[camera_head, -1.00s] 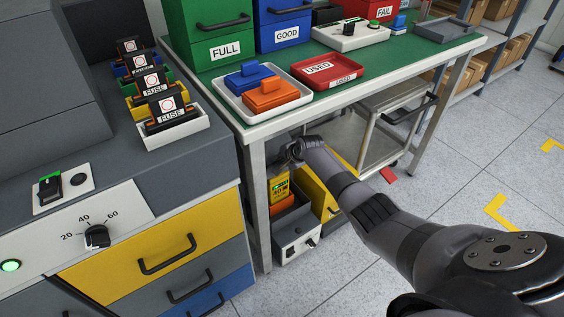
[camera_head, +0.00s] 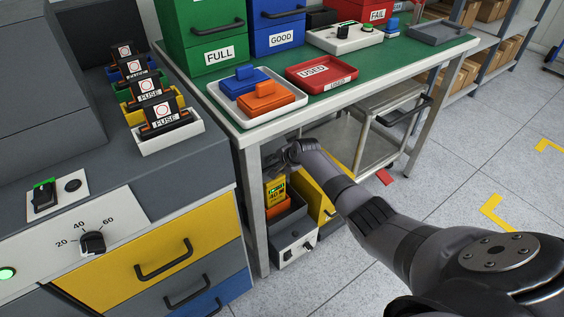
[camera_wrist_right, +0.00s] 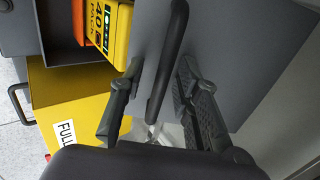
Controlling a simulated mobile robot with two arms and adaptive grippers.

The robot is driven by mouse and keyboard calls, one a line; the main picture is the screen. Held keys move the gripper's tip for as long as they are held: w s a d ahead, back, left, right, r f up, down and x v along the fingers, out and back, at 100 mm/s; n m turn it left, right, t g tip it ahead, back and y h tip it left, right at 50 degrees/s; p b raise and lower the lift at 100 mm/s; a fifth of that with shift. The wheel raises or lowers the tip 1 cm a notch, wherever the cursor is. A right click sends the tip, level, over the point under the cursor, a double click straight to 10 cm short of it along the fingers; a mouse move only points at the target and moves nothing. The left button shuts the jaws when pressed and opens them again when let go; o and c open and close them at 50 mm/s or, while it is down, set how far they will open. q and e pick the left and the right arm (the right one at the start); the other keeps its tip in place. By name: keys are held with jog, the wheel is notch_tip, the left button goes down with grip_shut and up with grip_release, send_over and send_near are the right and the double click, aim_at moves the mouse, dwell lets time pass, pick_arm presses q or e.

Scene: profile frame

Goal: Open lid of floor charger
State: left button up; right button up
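The floor charger (camera_head: 291,250) stands on the floor under the green-topped table. It is a grey box with a pale front panel and a black knob. A yellow battery pack (camera_head: 275,192) with a lit display shows in it beside an orange part. In the right wrist view a grey panel, seemingly the lid (camera_wrist_right: 225,40), carries a black bar handle (camera_wrist_right: 178,25). My right gripper (camera_wrist_right: 159,72) is open, with a finger on either side of this handle. In the head view the right gripper (camera_head: 283,157) is small and partly hidden by my forearm. My left gripper is out of view.
A yellow box (camera_head: 315,195), labelled FULL in the wrist view, stands right beside the charger. The table's front leg (camera_head: 254,205) is close on the left, and the tabletop overhangs the charger. A wheeled cart (camera_head: 375,125) stands behind.

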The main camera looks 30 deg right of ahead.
jog(key=v, duration=1.1)
jog(key=shift+s+r, duration=0.25)
jog(key=shift+r, duration=0.1)
